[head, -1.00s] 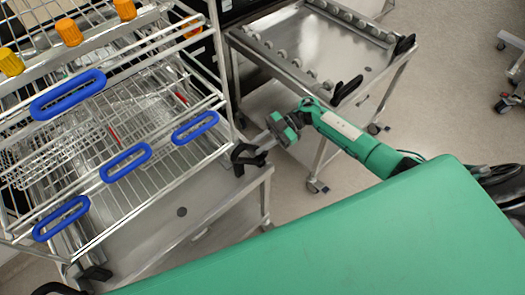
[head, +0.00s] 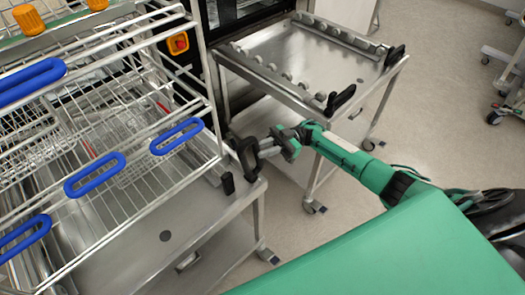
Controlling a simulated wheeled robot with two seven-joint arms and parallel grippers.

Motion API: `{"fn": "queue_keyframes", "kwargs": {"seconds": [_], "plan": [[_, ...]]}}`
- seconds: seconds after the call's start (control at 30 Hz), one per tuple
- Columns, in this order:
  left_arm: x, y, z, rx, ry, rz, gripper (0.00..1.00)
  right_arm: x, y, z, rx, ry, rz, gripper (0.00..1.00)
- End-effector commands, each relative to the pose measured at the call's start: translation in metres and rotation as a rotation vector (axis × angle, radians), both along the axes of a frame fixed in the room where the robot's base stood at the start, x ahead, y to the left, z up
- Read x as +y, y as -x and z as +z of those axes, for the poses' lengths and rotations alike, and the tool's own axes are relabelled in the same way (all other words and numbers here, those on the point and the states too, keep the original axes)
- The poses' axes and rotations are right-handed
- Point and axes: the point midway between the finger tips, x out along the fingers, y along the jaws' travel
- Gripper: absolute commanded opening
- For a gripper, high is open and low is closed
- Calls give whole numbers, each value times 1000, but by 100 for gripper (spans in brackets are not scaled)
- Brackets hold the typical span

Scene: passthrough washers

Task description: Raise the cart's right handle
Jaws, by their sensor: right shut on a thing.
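The cart (head: 222,226) is a low metal platform under a tall wire rack, in the lower left of the head view. Its right handle, a dark loop (head: 242,152), stands up near the cart's right corner. My right gripper (head: 262,149) reaches in from the right and is shut on this handle. The gripper's fingers and the handle are both dark, so the exact contact is hard to make out. My left gripper is out of view.
The wire rack (head: 196,85) with blue loops (head: 176,136) rises close on the left. A second metal cart (head: 290,55) with black handles (head: 341,98) stands behind my right forearm. Open floor (head: 445,115) lies right.

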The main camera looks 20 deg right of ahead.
Motion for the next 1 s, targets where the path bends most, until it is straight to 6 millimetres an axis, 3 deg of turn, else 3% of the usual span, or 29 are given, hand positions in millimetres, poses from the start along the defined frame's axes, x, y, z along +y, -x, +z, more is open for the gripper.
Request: {"fn": "queue_keyframes", "kwargs": {"seconds": [0.3,0.33,0.4,0.43,0.77,0.9,1.0], "plan": [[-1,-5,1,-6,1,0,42,-1,0,0,2,-2,-3,0],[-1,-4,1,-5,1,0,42,-1,0,0,2,-1,-3,26],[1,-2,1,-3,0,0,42,-1,0,0,2,-1,-3,40],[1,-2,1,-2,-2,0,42,-1,0,0,2,-1,-3,42],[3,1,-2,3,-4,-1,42,-4,-1,-2,1,0,-2,42],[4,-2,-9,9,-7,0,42,-20,-4,-9,1,3,-3,42],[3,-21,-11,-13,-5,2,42,-40,-7,-15,2,2,-4,42]]}}
